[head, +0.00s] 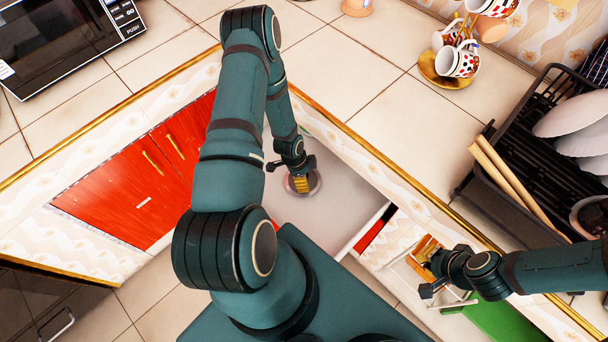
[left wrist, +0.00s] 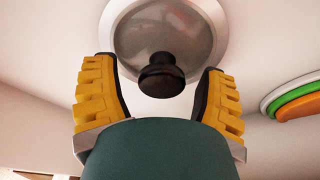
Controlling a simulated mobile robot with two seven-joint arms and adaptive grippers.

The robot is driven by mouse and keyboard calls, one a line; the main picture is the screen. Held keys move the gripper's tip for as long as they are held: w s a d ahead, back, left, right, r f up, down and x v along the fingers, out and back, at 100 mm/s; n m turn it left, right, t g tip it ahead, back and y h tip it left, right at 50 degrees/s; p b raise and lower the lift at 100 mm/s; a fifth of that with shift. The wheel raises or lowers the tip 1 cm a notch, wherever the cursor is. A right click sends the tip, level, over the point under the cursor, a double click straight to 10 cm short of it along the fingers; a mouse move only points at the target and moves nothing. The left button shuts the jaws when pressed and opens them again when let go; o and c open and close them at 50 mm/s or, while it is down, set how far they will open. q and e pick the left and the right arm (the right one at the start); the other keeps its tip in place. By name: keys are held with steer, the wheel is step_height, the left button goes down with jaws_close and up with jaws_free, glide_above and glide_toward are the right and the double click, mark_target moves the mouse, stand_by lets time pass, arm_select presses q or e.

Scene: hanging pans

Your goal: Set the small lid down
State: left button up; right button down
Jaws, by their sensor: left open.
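The small lid (head: 314,184) is a round, greyish disc with a pale rim, over the light inside of the open drawer (head: 345,212). In the left wrist view the lid (left wrist: 200,20) shows a glassy middle and a black knob (left wrist: 161,76). My left gripper (head: 302,184) is open, its yellow-padded fingers (left wrist: 160,95) on either side of the knob with gaps visible. The lid appears to rest on the pale surface. In the head view my gripper hides part of it. My right gripper (head: 428,275) is at the right, away from the lid; its jaw state is unclear.
Red cabinet doors (head: 130,188) lie left of the drawer. A black dish rack (head: 520,150) with plates stands on the right counter. Cups (head: 458,62) on a gold stand are behind. A microwave (head: 60,40) is at upper left. Coloured round edges (left wrist: 295,97) show in the left wrist view.

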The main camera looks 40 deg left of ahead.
arm_select(q)
steer(key=p+v, duration=0.2)
steer(key=v, duration=1)
steer(key=d+r+n, duration=0.2)
steer(key=d+n, duration=0.2)
steer(key=d, duration=0.4)
steer(key=s+d+r+n+h, duration=0.1)
steer(key=d+n, duration=0.3)
steer(key=d, duration=0.4)
steer(key=s+d+r+n, duration=0.1)
steer(key=d+r+n, duration=0.2)
steer(key=d, duration=0.6)
steer(key=shift+r+n+h, duration=0.3)
steer(key=shift+n+h, duration=0.1)
